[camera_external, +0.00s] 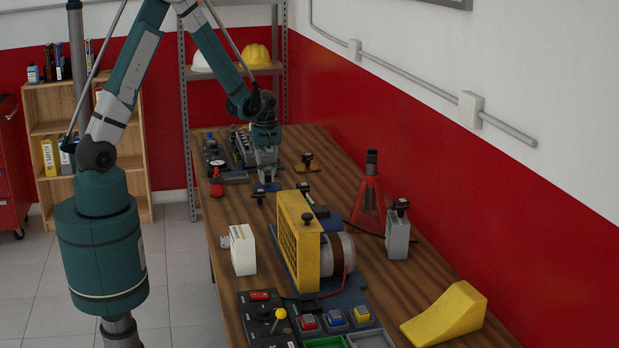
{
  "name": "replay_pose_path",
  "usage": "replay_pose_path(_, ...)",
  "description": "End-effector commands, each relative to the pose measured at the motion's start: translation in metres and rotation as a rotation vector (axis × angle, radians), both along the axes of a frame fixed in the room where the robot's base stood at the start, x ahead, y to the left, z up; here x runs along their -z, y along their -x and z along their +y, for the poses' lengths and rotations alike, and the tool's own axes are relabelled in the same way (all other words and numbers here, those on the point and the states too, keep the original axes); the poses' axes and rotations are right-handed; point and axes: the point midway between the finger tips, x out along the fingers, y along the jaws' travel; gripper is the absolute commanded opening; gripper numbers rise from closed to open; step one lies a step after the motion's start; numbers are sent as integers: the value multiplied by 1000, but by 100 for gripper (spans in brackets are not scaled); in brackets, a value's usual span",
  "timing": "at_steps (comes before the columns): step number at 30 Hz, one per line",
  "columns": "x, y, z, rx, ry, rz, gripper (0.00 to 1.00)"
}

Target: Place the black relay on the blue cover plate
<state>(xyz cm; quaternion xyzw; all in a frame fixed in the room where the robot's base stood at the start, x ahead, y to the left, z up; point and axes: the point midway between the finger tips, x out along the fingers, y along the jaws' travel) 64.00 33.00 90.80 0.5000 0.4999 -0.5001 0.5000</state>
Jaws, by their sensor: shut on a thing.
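My gripper (267,174) points down over the far part of the workbench, with its fingers close together. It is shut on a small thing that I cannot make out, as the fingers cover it. A small blue piece (268,187), which looks like the blue cover plate, shows right below the fingertips. I cannot tell whether the gripper touches it. I cannot surely pick out the black relay; a small dark knobbed piece (258,197) lies just in front of the gripper.
A yellow-guarded motor unit (300,240) fills the middle of the wooden bench (232,290). A white box (243,250), red jack stand (370,195), grey knobbed box (398,232) and yellow wedge (445,312) stand around it. An engine block (241,146) is behind left.

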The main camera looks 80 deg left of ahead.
Motion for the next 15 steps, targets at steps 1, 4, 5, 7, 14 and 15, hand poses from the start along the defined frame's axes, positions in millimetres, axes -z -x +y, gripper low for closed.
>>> replay_pose_path(1, 1, 0, 0, 0, 0, 0, 7)
replay_pose_path(4, 2, 0, 0, 0, 0, 0, 7)
replay_pose_path(5, 2, 0, 0, 0, 0, 0, 7)
replay_pose_path(7, 2, 0, 0, 0, 0, 0, 7)
replay_pose_path(14, 5, 0, 0, 0, 0, 0, 7)
replay_pose_path(15, 6, 0, 0, 0, 0, 0, 7)
